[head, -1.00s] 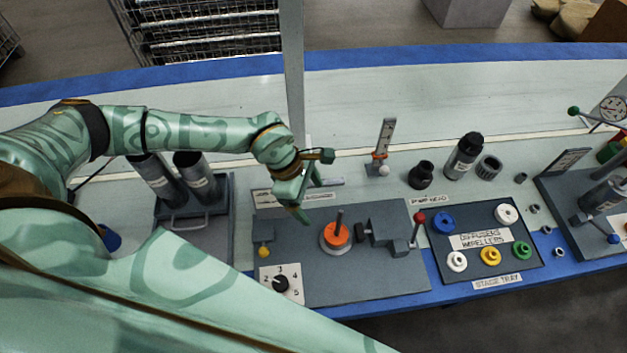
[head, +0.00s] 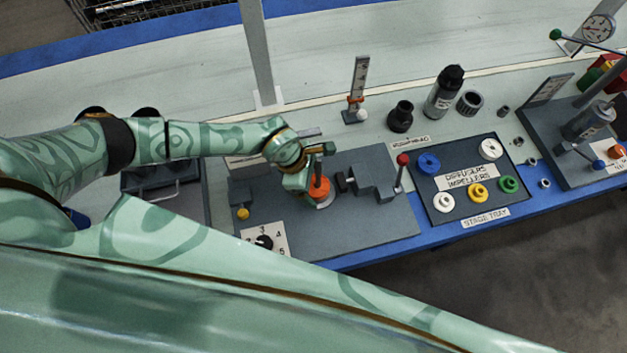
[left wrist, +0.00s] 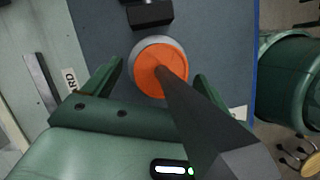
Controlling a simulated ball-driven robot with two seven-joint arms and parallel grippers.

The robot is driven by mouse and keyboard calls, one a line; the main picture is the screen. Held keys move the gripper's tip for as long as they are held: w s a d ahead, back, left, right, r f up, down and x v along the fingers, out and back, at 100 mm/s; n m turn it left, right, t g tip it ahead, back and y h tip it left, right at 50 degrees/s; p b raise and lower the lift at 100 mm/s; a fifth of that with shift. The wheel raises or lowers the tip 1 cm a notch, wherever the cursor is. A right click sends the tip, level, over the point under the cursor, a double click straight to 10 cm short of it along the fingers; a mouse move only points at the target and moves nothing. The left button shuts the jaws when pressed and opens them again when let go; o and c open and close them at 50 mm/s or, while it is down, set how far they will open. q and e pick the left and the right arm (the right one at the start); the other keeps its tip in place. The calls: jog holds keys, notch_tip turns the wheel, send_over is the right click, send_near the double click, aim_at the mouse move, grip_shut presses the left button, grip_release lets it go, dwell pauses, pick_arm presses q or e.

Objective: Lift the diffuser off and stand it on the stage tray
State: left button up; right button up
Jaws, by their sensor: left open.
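The orange diffuser (head: 319,190) sits on a pale round base around an upright dark shaft on the grey pump plate. In the left wrist view the diffuser (left wrist: 150,72) shows as an orange disc, with the shaft (left wrist: 195,110) rising toward the camera. My left gripper (head: 309,184) is open above the diffuser and partly hides it in the head view. In the left wrist view its fingers (left wrist: 159,74) stand either side of the disc; contact cannot be told. The dark stage tray (head: 514,156) lies to the right. My right gripper is not in view.
The tray carries blue (head: 428,163), yellow (head: 478,193), green (head: 508,184) and two white round pieces. A grey block (head: 374,182) and a red-knobbed lever (head: 402,161) stand between diffuser and tray. Dark cylinders (head: 442,92) stand behind.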

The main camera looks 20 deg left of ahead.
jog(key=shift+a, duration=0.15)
pick_arm(q)
jog(key=c, duration=1.3)
jog(key=shift+r+p, duration=0.6)
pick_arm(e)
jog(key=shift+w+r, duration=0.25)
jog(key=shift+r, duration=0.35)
pick_arm(q)
jog(key=shift+r, duration=0.1)
jog(key=shift+r+p, duration=3.5)
jog(key=shift+r, duration=0.5)
notch_tip(320, 180, up, 9)
jog(key=p, duration=0.7)
send_over(313, 184)
jog(key=shift+f, duration=0.2)
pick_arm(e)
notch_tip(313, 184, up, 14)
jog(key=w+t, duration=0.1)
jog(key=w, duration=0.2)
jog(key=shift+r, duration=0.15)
